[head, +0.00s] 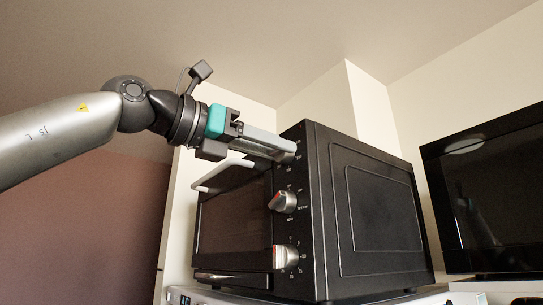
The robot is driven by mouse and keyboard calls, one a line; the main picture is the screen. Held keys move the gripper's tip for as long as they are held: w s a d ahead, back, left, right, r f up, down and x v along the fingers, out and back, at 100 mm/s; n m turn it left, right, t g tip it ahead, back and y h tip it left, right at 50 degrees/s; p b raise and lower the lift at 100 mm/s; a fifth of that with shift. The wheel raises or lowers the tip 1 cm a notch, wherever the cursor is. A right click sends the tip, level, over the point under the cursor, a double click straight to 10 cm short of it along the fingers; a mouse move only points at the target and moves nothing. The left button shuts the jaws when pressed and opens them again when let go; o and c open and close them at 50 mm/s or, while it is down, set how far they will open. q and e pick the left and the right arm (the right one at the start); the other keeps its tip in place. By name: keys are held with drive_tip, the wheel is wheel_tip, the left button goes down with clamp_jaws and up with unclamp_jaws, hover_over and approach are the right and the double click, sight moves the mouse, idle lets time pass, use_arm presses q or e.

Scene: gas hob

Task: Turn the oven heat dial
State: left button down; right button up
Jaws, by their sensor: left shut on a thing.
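A black countertop oven (365,215) stands in the middle of the head view, its door and dial panel facing left. My left gripper (286,150) reaches in from the upper left, with its fingers at the top of the dial panel. It is shut on the top dial, which the fingers mostly hide. A middle dial (284,202) with a red mark and a lower dial (286,257) are below it, clear of the gripper. I cannot read the top dial's setting. My right gripper is out of view.
The light oven door handle (222,175) sticks out just below my left gripper. A black glossy appliance (485,195) stands at the right. The oven rests on a white surface (400,298). The space above the oven is free.

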use_arm(q)
drive_tip(key=n+b, duration=0.1)
drive_tip(key=n, duration=0.3)
drive_tip(key=shift+n+b, duration=0.3)
drive_tip(key=n+b, duration=0.1)
drive_tip(key=n, duration=0.3)
drive_tip(key=shift+w+a+n, duration=0.1)
drive_tip(key=shift+n, duration=0.2)
drive_tip(key=n+b, duration=0.1)
drive_tip(key=n, duration=0.3)
drive_tip(key=shift+f+n, duration=0.1)
drive_tip(key=shift+n, duration=0.2)
drive_tip(key=n+b, duration=0.1)
drive_tip(key=n, duration=0.3)
drive_tip(key=shift+n, duration=0.4)
drive_tip(key=shift+c, duration=2.2)
unclamp_jaws()
drive_tip(key=shift+a, duration=0.1)
